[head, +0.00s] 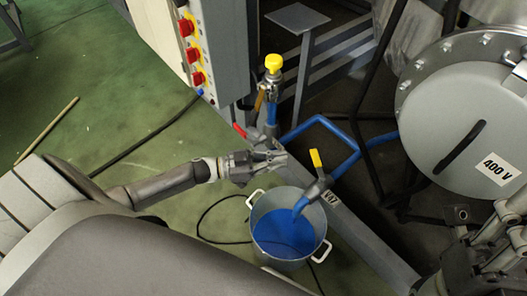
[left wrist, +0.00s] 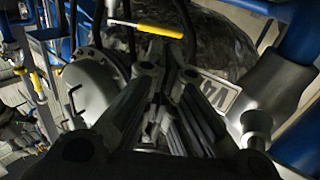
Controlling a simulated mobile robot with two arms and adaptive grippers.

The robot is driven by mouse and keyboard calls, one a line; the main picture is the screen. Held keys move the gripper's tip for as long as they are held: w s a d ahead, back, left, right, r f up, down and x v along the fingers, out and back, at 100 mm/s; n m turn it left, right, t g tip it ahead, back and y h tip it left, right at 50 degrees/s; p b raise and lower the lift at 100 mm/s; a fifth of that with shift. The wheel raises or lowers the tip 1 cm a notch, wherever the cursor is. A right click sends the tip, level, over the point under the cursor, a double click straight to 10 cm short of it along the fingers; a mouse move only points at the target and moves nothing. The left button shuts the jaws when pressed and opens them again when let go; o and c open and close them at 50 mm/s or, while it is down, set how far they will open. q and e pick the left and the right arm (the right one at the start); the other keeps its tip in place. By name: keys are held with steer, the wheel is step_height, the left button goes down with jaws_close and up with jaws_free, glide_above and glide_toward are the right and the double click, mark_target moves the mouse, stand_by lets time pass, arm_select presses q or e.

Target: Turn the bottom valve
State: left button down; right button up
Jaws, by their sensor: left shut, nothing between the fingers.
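The lowest valve in view has a yellow lever (head: 316,158) on a grey body (head: 319,186), on a blue pipe whose outlet hangs over a bucket. My left gripper (head: 282,159) is shut and empty, just left of the lever and apart from it in the head view. In the left wrist view, the shut fingertips (left wrist: 168,75) sit below a yellow handle (left wrist: 158,29), which looks like the same lever. Whether they touch is hard to tell there. What appears to be my right gripper (head: 485,262) is at the bottom right edge, partly cut off; its fingers are unclear.
The grey bucket (head: 256,212) holds blue liquid. A red handle (head: 240,131) and a yellow knob (head: 273,63) sit on pipework behind my left gripper. A control box (head: 226,45) stands at the back, and a large round tank (head: 450,120) at right. Green floor lies open at left.

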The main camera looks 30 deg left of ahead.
mark_target(318, 164)
arm_select(q)
steer(key=b+x, duration=0.2)
steer(key=x, duration=0.5)
steer(key=shift+w+d, duration=0.2)
steer(key=shift+w+d, duration=0.1)
steer(key=shift+w, duration=0.05)
